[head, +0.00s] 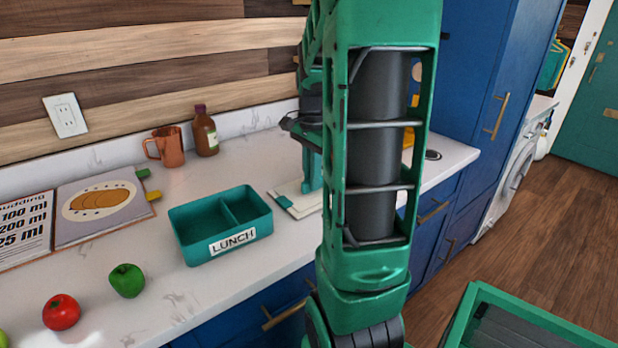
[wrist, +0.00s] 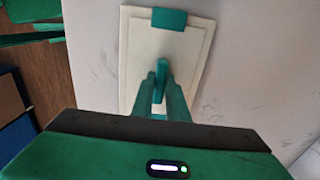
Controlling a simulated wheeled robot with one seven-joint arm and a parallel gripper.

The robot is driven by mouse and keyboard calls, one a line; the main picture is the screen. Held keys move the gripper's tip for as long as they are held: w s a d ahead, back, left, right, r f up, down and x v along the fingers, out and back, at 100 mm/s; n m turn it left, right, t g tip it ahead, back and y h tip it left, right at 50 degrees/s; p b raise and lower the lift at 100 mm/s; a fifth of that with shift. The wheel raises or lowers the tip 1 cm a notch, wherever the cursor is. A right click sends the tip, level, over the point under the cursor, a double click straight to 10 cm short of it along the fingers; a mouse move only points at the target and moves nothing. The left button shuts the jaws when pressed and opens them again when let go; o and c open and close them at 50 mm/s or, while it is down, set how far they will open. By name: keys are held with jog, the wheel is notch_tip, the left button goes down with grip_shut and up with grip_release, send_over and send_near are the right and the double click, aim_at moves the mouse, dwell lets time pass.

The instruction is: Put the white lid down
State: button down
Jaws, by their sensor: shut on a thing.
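The white lid (head: 305,206) is a flat rectangular panel with teal end tabs, to the right of the teal lunch box. It lies level at or just above the counter; I cannot tell whether it touches. In the wrist view the lid (wrist: 138,45) shows a teal tab at its far end and a teal grip in its middle. My gripper (wrist: 161,78) points down and is shut on the lid at that grip. In the head view my gripper (head: 312,172) is partly hidden behind my arm, as is the lid's right part.
The open lunch box (head: 189,245) is empty, with a divider. Behind stand a copper mug (head: 168,147) and a brown bottle (head: 205,133). A green pepper (head: 127,281), a tomato (head: 61,312) and an open cookbook (head: 103,208) are at left. Bare counter (head: 240,165) lies behind the lid.

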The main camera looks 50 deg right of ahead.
jog(key=c, duration=1.7)
grip_release()
jog(key=shift+f, duration=0.1)
jog(key=shift+c, duration=0.2)
notch_tip(320, 180, up, 12)
jog(key=s+a+f+n, duration=0.4)
jog(key=a, duration=0.1)
jog(key=s+a+f+n, duration=0.3)
jog(key=s+a+n, duration=0.2)
jog(key=a, duration=0.1)
jog(key=s+a+f+n, duration=0.4)
jog(key=a+n, duration=0.1)
jog(key=shift+s+a+f, duration=0.15)
jog(key=shift+s+f, duration=0.2)
jog(key=shift+s, duration=0.05)
